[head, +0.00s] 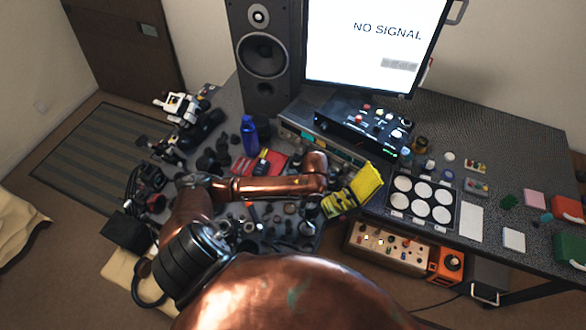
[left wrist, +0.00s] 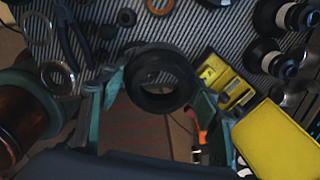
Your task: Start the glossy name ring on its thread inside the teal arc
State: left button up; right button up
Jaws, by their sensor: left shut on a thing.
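My left gripper (left wrist: 160,92) is shut on a dark, thick ring (left wrist: 160,102), which sits between its two greenish fingers in the left wrist view. The ring's opening faces the camera, and the striped surface shows around it. I cannot make out the lettering on the ring. In the head view my copper left arm reaches over the cluttered part of the table, and its gripper and the ring are hard to make out there. I cannot pick out a teal arc or the thread for certain. My right gripper is not in view.
A yellow object (head: 366,183) stands close right of my left wrist; it also shows in the left wrist view (left wrist: 275,143). Black cylindrical parts (left wrist: 262,57) and loose rings (left wrist: 58,76) lie around. A blue bottle (head: 249,135) stands behind. A tray (head: 452,221) holds several white discs.

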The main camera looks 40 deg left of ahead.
pick_arm(q)
jog(key=w+a+m+p, duration=0.1)
jog(key=w+a+m, duration=0.1)
jog(key=a+m, duration=0.2)
jog(key=w+a+r+m+p, duration=0.1)
jog(key=w+a+m, duration=0.1)
jog(key=a+m, duration=0.3)
jog(key=w+a+r+m+p, duration=0.1)
jog(key=a+m, duration=0.3)
jog(key=m, duration=0.6)
jog(key=shift+w+a+m, duration=0.15)
jog(key=shift+w+m, duration=0.15)
jog(key=shift+w, duration=0.5)
jog(key=shift+w+a+r+m+p, duration=0.2)
jog(key=shift+a+m+p, duration=0.2)
jog(key=shift+m, duration=0.3)
jog(key=shift+a+f+b, duration=0.1)
jog(key=shift+f+b, duration=1.65)
jog(key=shift+b, duration=0.1)
jog(key=shift+f+b, duration=0.55)
jog(key=shift+f, duration=1.05)
jog(key=shift+f, duration=0.25)
jog(key=shift+r+p, duration=0.2)
jog(key=shift+p, duration=0.15)
